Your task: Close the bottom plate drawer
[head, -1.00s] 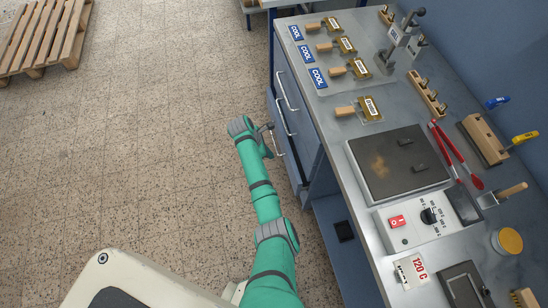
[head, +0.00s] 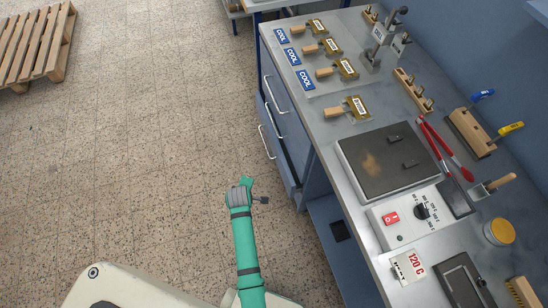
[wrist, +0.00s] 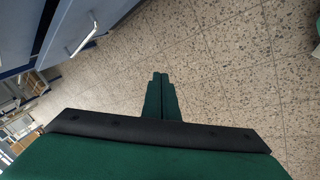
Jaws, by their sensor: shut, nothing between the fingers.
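The blue bench cabinet has drawers on its left side, with pale bar handles. The bottom drawer (head: 283,163) is the lower one showing in the head view, with its handle (head: 266,142) on its front. Its front seems to stand out a little past the drawer above; I cannot tell how far. My gripper (head: 248,181) is in front of and below that handle, apart from the cabinet, over the floor. In the wrist view its green fingers (wrist: 160,78) are together and empty. A drawer handle (wrist: 84,36) shows at the upper left there.
A wooden pallet (head: 38,45) lies at the far left. The speckled floor left of the cabinet is clear.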

